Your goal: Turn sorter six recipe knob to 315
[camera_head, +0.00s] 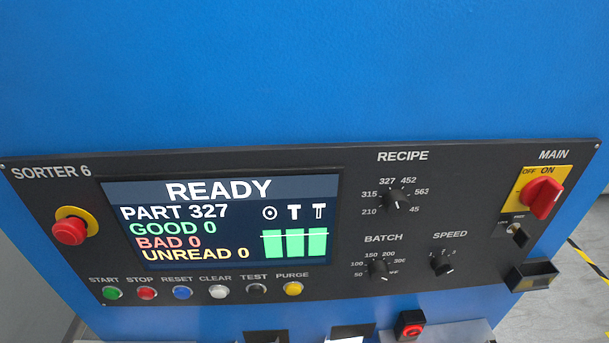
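The black recipe knob (397,200) is on the dark control panel (365,215) of the blue machine, under the word RECIPE. Around it are the labels 210, 315, 327, 452, 563 and one partly hidden that starts with 45. The 315 label (370,194) is at the knob's upper left. The knob's pointer mark is too small to read surely. The display (220,222) reads READY, PART 327, GOOD 0, BAD 0, UNREAD 0. The panel is marked SORTER 6. Neither of my grippers is in view.
Below the recipe knob are the batch knob (378,269) and speed knob (443,262). A red main switch (542,197) is at right, with a small key switch (517,234) below. A red emergency button (70,231) is at left. Coloured push buttons line the bottom. Nothing blocks the recipe knob.

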